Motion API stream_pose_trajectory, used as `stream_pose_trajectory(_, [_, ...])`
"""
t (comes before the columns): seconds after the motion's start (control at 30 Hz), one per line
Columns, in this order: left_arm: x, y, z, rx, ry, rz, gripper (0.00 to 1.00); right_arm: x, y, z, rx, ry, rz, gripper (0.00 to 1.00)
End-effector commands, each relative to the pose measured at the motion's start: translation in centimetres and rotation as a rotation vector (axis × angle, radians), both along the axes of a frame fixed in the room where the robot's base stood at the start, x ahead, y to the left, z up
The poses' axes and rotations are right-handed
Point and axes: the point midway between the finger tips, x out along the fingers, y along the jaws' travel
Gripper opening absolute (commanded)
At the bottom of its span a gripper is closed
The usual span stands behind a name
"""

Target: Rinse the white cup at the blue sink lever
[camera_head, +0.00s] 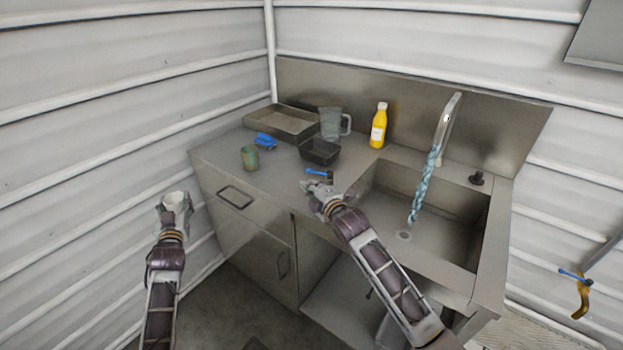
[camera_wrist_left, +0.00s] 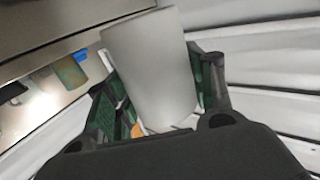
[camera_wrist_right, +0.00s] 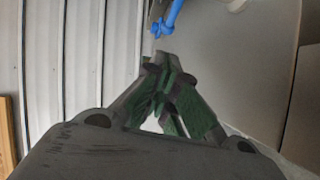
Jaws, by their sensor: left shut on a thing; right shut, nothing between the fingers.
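The white cup (camera_head: 175,199) is held by my left gripper (camera_head: 174,208), away from the counter and far left of the sink. In the left wrist view the cup (camera_wrist_left: 150,65) sits between the shut fingers. The blue sink lever (camera_head: 318,173) is at the counter near the sink's left side. My right gripper (camera_head: 314,192) is shut and empty, just in front of the lever. In the right wrist view the lever (camera_wrist_right: 170,16) is beyond the fingertips, seemingly apart from them. Water (camera_head: 422,188) runs from the tap (camera_head: 449,118) into the sink (camera_head: 455,228).
On the counter (camera_head: 283,187) stand a green cup (camera_head: 250,157), a blue item (camera_head: 265,140), a black tray (camera_head: 320,151), a large metal tray (camera_head: 270,124), a clear jug (camera_head: 330,123) and a yellow bottle (camera_head: 379,127). The space between my grippers is clear.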

Motion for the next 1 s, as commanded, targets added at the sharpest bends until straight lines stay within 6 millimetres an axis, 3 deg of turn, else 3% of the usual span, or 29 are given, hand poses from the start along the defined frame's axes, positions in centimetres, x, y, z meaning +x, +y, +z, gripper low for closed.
stream_pose_trajectory(0.3, [0.0,0.0,-0.1,0.000,-0.001,0.000,0.29,2.4,1.1,-0.3,0.001,0.000,0.000,0.00])
stream_pose_trajectory(0.6, [0.0,0.0,-0.1,0.000,-0.001,0.000,0.29,4.8,0.1,-0.9,-0.001,0.001,-0.001,0.00])
stream_pose_trajectory(1.0, [0.0,0.0,-0.1,0.000,-0.001,0.000,0.29,5.9,-0.3,-1.1,0.000,0.000,-0.001,0.00])
